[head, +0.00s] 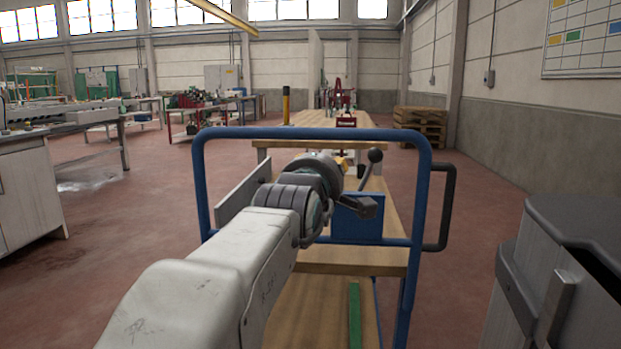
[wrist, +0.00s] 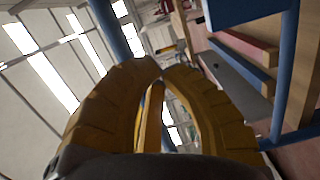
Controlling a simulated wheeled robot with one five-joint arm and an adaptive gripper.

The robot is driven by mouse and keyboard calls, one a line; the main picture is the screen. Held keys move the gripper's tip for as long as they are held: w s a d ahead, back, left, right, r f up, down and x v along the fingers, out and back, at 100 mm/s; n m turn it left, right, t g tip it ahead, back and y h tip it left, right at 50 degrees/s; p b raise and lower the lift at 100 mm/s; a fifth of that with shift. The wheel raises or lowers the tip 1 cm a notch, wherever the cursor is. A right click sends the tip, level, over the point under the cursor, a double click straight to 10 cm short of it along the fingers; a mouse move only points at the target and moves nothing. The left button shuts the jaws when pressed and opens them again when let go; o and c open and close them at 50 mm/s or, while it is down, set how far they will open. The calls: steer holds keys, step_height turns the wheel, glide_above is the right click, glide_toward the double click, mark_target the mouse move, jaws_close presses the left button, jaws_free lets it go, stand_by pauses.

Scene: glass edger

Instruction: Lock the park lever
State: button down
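A dark lever with a round ball knob (head: 375,156) stands tilted just right of my gripper in the head view. Its lower end is hidden behind my wrist. I cannot pick the lever out in the wrist view. My gripper (head: 345,162) is partly hidden behind my wrist in the head view, beside the lever. The wrist view shows its yellow fingers (wrist: 161,70) with tips together and nothing seen between them. I cannot tell whether it touches the lever.
A blue tube-frame cart (head: 421,200) with wooden shelves (head: 350,261) stands directly ahead. A black handle (head: 447,210) juts from its right side. A wooden bench (head: 330,118) lies beyond. A dark cabinet (head: 590,225) is close at right.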

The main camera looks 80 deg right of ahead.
steer(key=shift+s+a, duration=0.2)
steer(key=shift+a, duration=0.05)
steer(key=shift+d, duration=0.15)
stand_by(0.4)
